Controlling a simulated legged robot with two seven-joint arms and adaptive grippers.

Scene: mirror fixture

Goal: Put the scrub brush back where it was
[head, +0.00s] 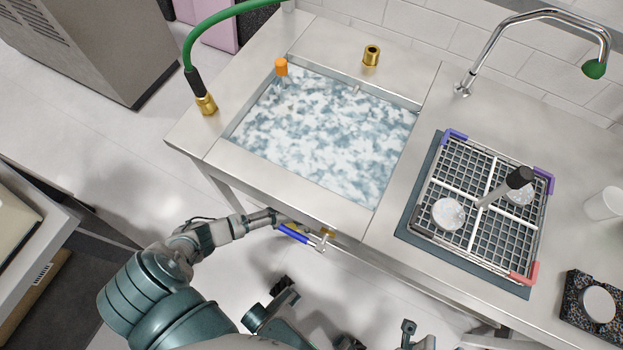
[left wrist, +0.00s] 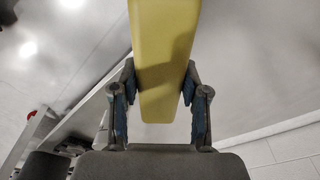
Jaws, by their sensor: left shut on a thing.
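My left gripper (head: 285,222) is at the front edge of the sink counter, below the water basin. In the left wrist view my left gripper (left wrist: 159,100) is shut on a long, flat yellow thing (left wrist: 163,60), with one finger on each side. It looks like the scrub brush's handle, but I see no bristles. In the head view only small yellow bits show near the gripper. Dark parts of mine show at the bottom of the head view; I cannot make out the right gripper's jaws there.
A dish rack (head: 470,246) holds a black-handled tool (head: 519,177). A green hose (head: 190,48) stands left.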

